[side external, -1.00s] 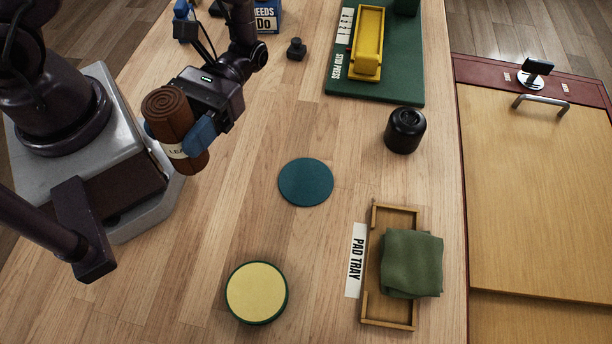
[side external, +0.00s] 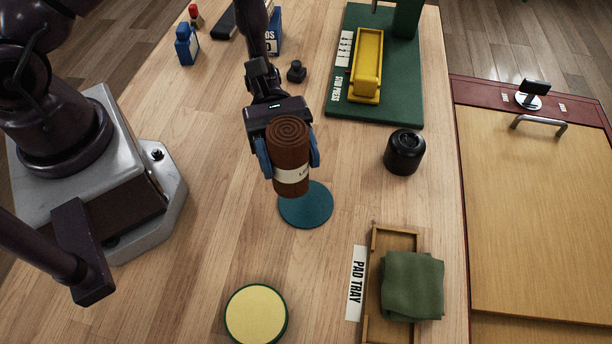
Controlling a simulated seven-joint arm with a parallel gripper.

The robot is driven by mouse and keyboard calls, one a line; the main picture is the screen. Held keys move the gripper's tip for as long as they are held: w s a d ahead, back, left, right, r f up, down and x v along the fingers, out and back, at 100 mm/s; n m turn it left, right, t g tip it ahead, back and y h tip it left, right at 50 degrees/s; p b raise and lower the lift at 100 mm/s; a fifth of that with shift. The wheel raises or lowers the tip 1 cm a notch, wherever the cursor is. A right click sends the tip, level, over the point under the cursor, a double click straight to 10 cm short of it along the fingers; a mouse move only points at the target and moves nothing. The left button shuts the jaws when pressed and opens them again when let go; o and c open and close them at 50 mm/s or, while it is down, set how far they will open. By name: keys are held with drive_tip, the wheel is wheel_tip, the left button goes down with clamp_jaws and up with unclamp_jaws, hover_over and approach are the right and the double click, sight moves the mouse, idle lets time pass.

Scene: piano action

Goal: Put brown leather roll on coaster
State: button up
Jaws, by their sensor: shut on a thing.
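The brown leather roll (side external: 289,152) is upright, with a spiral top and a pale label band. My gripper (side external: 287,160) is shut on it, with a blue finger on each side.
A black round jar (side external: 405,152) stands right of the coaster. A yellow-topped round pad (side external: 256,315) lies in front. The pad tray (side external: 373,320) holds a green cloth (side external: 412,286). A green stud press (side external: 385,108) stands at the back. Bare table surrounds the coaster.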

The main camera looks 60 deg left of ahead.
sight(306, 181)
drive_tip(key=shift+w+d+f, duration=0.3)
drive_tip(key=shift+w+f, duration=0.15)
drive_tip(key=shift+f, duration=0.15)
drive_tip(key=shift+w+d+f, duration=0.3)
drive_tip(key=shift+w+f, duration=0.1)
drive_tip(key=shift+f, duration=0.2)
drive_tip(key=shift+w+d+f, duration=0.1)
drive_tip(key=shift+w+f, duration=0.05)
drive_tip(key=shift+f, duration=1.6)
drive_tip(key=shift+f, duration=0.15)
drive_tip(key=o, duration=1)
